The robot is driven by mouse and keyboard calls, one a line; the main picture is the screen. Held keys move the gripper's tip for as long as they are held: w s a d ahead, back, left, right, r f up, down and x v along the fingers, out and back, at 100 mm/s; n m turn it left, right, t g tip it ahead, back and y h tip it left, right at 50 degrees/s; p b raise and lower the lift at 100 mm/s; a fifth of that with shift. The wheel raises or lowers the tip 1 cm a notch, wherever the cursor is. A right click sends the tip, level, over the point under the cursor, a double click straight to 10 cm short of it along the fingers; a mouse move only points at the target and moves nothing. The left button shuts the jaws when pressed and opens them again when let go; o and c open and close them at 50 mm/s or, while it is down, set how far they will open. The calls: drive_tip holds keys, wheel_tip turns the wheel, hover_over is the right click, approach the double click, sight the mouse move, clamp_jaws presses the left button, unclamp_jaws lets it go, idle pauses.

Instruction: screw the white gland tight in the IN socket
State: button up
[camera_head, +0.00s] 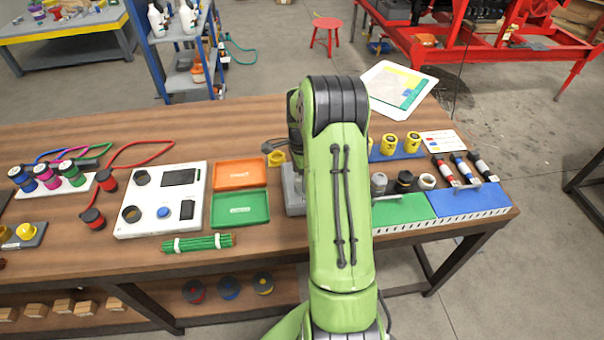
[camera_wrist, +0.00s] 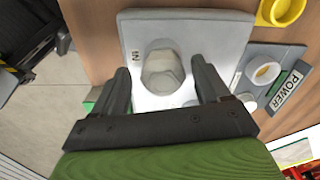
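In the wrist view a pale grey housing block (camera_wrist: 215,38) carries the label IN. A pale, whitish hexagonal piece, which looks like the white gland (camera_wrist: 162,78), is in the socket beside that label. How deep it sits I cannot tell. My gripper (camera_wrist: 162,88) is open, with one dark finger on each side of the gland and a visible gap on both sides. The fingers hold nothing.
A grey plate labelled POWER (camera_wrist: 270,78) and a yellow cup (camera_wrist: 284,8) are right of the block in the wrist view.

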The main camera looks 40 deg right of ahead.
drive_tip(key=shift+o, duration=0.2)
idle(0.3)
drive_tip(key=n, duration=0.4)
drive_tip(key=shift+n, duration=0.3)
drive_tip(key=n, duration=0.4)
drive_tip(key=shift+n, duration=0.3)
drive_tip(key=c, duration=1.1)
drive_tip(key=m, duration=0.4)
drive_tip(key=shift+w, duration=0.1)
drive_tip(key=m, duration=0.5)
drive_tip(key=o, duration=1.1)
